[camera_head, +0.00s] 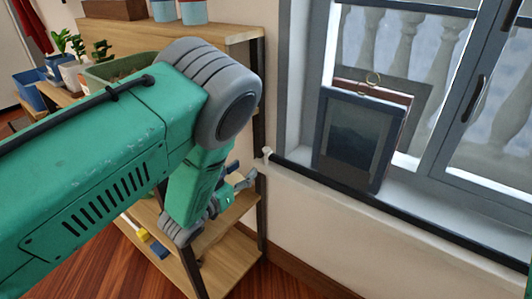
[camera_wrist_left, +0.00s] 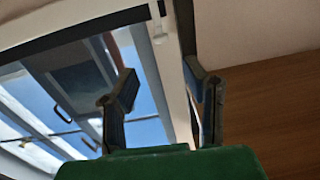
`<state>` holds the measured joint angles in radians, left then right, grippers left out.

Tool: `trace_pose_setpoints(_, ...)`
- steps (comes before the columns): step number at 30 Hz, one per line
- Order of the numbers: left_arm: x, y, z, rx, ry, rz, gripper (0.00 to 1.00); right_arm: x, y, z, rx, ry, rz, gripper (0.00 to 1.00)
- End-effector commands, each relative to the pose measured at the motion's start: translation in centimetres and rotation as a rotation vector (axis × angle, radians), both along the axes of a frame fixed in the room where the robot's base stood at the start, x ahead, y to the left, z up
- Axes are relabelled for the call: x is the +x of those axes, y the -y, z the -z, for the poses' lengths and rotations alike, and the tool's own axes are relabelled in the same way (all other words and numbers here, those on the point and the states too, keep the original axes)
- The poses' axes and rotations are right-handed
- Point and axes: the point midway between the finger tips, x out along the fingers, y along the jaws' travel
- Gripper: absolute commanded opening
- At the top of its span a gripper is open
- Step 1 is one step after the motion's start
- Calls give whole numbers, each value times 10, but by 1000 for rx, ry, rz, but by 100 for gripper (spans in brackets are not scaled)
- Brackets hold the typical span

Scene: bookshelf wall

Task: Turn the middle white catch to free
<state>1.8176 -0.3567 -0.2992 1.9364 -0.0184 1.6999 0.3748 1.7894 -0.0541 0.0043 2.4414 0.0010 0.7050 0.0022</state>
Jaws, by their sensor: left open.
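A small white piece (camera_head: 267,153), which looks like a catch, sits at the left end of the black bar below the window. It is too small to tell which way it is turned or whether it is the middle one. In the left wrist view a pale piece (camera_wrist_left: 157,22) at the end of the dark bar looks like the same part. My left gripper (camera_head: 242,175) is open and empty, just left of and below the white piece, apart from it. Its two fingers stand spread in the left wrist view (camera_wrist_left: 163,82). My right gripper is out of sight.
The black bar (camera_head: 395,212) runs along the sill to the right. A dark framed picture (camera_head: 350,140) leans on the sill by the window. A wooden shelf unit (camera_head: 235,262) stands behind and under my left arm, with plants (camera_head: 62,45) beyond.

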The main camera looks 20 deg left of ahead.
Motion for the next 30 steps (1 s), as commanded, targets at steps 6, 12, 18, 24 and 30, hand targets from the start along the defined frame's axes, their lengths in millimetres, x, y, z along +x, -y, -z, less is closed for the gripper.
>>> trace_pose_setpoints(6, 47, 17, 2, 2, 4, 3, 40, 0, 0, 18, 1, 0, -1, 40)
trace_pose_setpoints(12, 80, 27, 1, 4, 2, 1, 40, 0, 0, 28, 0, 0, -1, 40)
trace_pose_setpoints(18, 96, 31, 0, 1, 0, 0, 40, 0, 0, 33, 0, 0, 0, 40)
trace_pose_setpoints(24, 99, 31, 0, 1, -2, -1, 40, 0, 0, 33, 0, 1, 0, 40)
trace_pose_setpoints(30, 99, 32, 0, 2, -1, -1, 12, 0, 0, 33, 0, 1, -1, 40)
